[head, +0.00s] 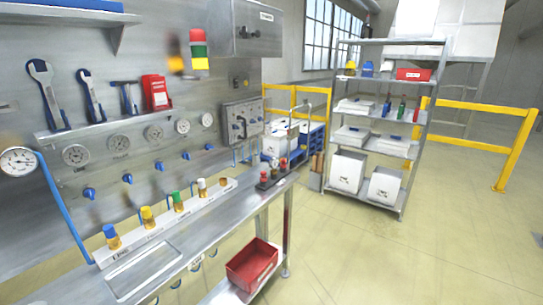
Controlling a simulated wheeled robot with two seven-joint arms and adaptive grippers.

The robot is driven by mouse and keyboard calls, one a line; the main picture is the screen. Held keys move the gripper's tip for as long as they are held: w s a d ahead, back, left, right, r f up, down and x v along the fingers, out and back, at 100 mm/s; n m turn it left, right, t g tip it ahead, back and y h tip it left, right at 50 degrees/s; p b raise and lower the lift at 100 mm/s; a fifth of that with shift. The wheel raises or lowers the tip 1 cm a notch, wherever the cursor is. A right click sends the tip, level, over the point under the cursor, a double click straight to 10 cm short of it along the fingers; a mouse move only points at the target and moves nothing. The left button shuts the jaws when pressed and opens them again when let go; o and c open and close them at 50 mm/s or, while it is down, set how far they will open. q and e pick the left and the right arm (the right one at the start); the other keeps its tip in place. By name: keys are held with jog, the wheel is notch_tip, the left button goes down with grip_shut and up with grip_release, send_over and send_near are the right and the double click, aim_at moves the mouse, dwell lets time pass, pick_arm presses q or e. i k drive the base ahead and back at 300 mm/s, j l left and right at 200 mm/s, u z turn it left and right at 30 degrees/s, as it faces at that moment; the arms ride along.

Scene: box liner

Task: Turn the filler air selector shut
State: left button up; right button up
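I cannot read a label that marks the filler air selector. A grey wall box (242,120) carries a dark handle or knob, too small to tell its setting. Small dark controls (240,83) sit on the panel above it. A row of blue valve knobs (127,178) runs along the steel panel below several round gauges (119,143). Their positions are too small to read. Neither of my grippers shows in the head view.
A steel bench (190,236) runs below the panel, with several colour-capped bottles (178,202) in a rack. A red bin (252,265) sits on its lower shelf. A metal shelf unit (424,108) and yellow rails (475,109) stand behind. Floor on the right is clear.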

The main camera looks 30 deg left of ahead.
aim_at(128, 178)
jog(key=i+u, duration=0.2)
jog(key=i, duration=0.2)
jog(key=i+l+u, duration=0.2)
jog(key=i, duration=0.15)
jog(key=i+l+u, duration=0.1)
jog(key=i+u, duration=0.15)
jog(key=u, duration=0.2)
jog(key=i+l+u, duration=0.15)
jog(key=u, duration=0.3)
jog(key=i+l+u, duration=0.25)
jog(key=u, duration=0.2)
jog(key=i+l+u, duration=0.15)
jog(key=l+u, duration=0.15)
jog(key=u, duration=0.15)
jog(key=i+l+u, duration=0.1)
jog(key=l+u, duration=1.15)
jog(key=k+l, duration=0.05)
